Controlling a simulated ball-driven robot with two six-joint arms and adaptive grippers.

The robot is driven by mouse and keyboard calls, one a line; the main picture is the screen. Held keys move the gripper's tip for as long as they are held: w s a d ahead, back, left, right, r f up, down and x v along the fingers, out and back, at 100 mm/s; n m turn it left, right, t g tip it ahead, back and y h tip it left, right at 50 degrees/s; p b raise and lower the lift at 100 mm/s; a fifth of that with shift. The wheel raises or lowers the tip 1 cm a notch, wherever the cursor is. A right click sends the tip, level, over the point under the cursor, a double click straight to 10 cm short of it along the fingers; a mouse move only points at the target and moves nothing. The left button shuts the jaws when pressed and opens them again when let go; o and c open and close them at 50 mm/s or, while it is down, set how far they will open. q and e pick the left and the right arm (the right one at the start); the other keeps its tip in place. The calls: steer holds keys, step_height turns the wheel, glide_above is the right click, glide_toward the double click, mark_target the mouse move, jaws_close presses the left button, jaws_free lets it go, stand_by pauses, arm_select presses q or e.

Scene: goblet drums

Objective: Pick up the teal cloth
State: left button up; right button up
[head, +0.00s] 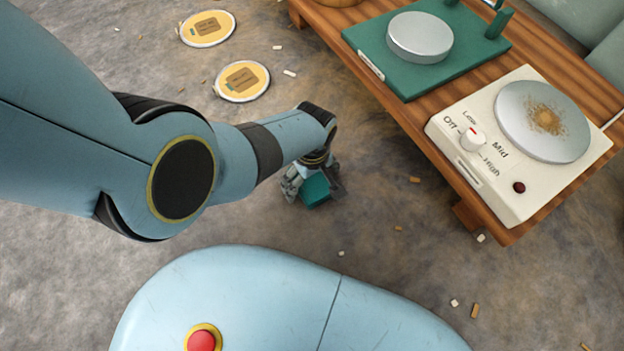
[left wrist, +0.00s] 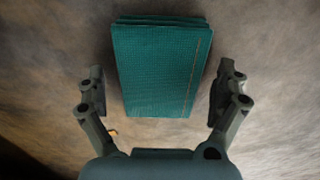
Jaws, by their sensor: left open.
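The teal cloth (head: 316,190) lies folded on the floor, in front of the wooden bench. In the left wrist view the cloth (left wrist: 160,68) is a folded, layered block with a stitched line near its right edge. My left gripper (head: 312,188) is over the cloth and hides part of it in the head view. In the left wrist view my left gripper (left wrist: 158,95) is open, with one finger on each side of the cloth and gaps between. I cannot tell how high the fingertips are above the floor. My right gripper is not in view.
A wooden bench (head: 462,205) at the right holds a cream hot plate (head: 470,185) with a dial and a green stand (head: 400,75) with a metal disc. Two round yellow-faced discs (head: 208,28) (head: 243,81) lie on the floor at the upper left. Small chips are scattered about.

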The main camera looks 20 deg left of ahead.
arm_select(q)
steer(key=c, duration=1.2)
steer(key=shift+o, duration=0.2)
steer(key=shift+r, duration=0.1)
